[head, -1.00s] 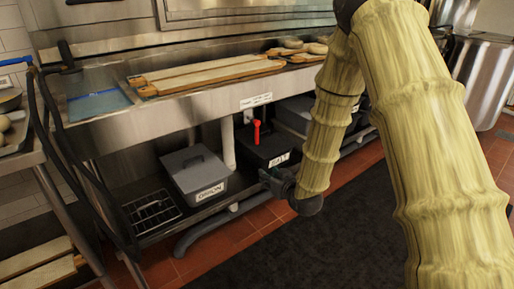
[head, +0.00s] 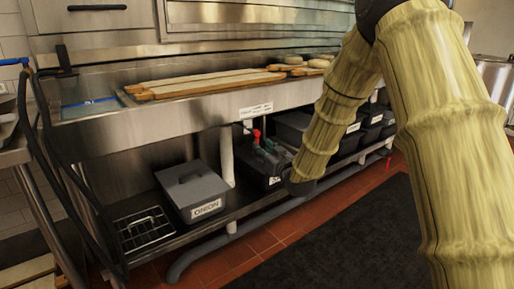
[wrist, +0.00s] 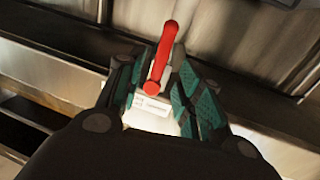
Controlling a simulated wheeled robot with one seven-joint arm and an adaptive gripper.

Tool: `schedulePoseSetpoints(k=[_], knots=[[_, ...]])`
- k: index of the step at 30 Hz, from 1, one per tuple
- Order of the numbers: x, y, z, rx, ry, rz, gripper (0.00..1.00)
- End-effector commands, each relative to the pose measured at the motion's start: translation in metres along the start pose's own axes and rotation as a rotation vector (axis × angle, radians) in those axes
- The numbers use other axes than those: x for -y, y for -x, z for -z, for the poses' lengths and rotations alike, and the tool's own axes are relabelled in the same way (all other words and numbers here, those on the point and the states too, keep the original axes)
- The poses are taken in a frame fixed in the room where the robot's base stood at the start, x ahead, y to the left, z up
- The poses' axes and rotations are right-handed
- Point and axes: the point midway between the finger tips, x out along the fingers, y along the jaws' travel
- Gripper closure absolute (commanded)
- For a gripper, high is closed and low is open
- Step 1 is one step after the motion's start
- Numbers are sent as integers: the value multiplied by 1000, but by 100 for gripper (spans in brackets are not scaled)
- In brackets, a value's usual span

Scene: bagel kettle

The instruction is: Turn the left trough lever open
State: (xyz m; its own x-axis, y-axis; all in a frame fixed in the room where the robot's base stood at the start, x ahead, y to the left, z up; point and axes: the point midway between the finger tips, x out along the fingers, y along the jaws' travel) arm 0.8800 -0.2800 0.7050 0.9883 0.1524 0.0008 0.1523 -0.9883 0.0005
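The red trough lever (head: 257,134) hangs below the trough's front, beside a white drain pipe. In the wrist view the lever (wrist: 164,55) shows as a long red handle with a round end towards me. My gripper (head: 264,146) is at the lever in the head view. In the wrist view my gripper (wrist: 154,78) has its green-padded fingers apart, one on each side of the lever's lower end. I see a gap at the left finger; whether the right finger touches the lever I cannot tell.
The steel trough (head: 140,127) carries long wooden boards (head: 205,83) and bagels (head: 305,65). On the shelf below stand a grey ONION bin (head: 190,188), a wire rack (head: 143,229) and dark bins (head: 292,128). A grey pipe (head: 215,243) runs along the front. A dark mat (head: 330,238) covers the floor.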

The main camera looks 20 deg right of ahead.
Motion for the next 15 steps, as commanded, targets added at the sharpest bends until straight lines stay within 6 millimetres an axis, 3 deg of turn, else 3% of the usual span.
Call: schedulePoseSetpoints(k=[7, 15], knots=[[0, -38, -2, -2, 0, -1, 64], [0, -56, -1, 1, -1, 0, 64]])
